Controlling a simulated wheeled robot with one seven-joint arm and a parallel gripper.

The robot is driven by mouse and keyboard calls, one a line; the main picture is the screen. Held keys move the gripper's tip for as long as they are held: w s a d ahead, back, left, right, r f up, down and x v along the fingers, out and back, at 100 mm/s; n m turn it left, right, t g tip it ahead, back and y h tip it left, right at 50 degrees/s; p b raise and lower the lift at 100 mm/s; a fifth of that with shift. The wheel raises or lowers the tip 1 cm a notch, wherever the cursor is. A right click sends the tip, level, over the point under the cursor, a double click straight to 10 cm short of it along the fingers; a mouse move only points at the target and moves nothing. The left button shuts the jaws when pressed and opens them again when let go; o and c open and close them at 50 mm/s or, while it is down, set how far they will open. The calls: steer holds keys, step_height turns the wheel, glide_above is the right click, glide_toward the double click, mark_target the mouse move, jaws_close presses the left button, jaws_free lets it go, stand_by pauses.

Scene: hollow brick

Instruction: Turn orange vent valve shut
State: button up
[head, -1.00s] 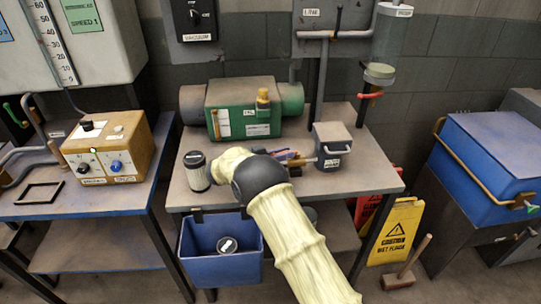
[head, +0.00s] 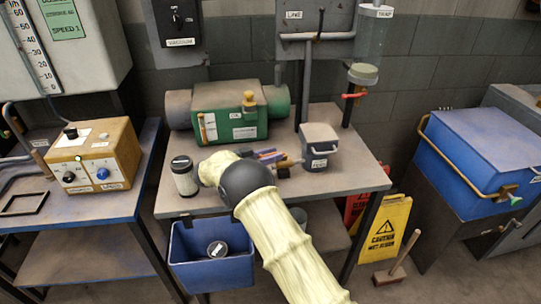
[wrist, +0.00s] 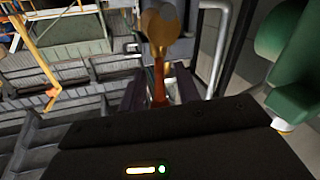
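In the wrist view an orange valve handle (wrist: 159,80) runs from a brass-coloured valve body (wrist: 160,28) down between my fingers. My gripper (wrist: 159,92) looks open around the handle, with a gap beside it. In the head view my gripper (head: 270,157) is low over the middle bench, left of a small grey lidded box (head: 320,147). A brass piece (head: 288,162) sticks out from the box toward my fingers. My wrist and forearm hide part of this spot, and the handle is hard to make out there.
A green pump (head: 229,113) stands behind my gripper. A blue bin (head: 212,268) hangs at the bench front. A red-handled valve (head: 353,96) sits under a clear trap. The bench front right is bare.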

step_height(320, 180, up, 10)
stand_by(0.5)
steer(key=shift+w+d+r, duration=0.15)
steer(key=shift+w, duration=0.05)
steer(key=c, duration=0.6)
steer(key=w+d+r+n+t+y, duration=0.1)
steer(key=w+t+y, duration=0.1)
steer(key=w+d+r+n+t+y, duration=0.3)
steer(key=w+d+r+t+y, duration=0.1)
steer(key=t, duration=0.1)
steer(key=shift+r+n, duration=0.1)
steer(key=shift+n, duration=0.3)
jaws_close()
steer(key=s+d+f+n+g+y, duration=0.2)
steer(key=s+d+f+g+y, duration=0.1)
steer(key=s, duration=0.9)
steer(key=s+d+f+n+g+y, duration=0.1)
steer(key=s+d+f+g+y, duration=0.2)
steer(key=s, duration=1)
steer(key=s+d+f+n+g+y, duration=0.2)
steer(key=s+d+f+g+y, duration=0.2)
steer(key=s+f, duration=0.5)
steer(key=s+d+g, duration=0.2)
steer(key=s+d, duration=0.1)
steer(key=s, duration=0.1)
steer(key=shift+f+n+g, duration=0.25)
steer(key=shift+n+g, duration=0.05)
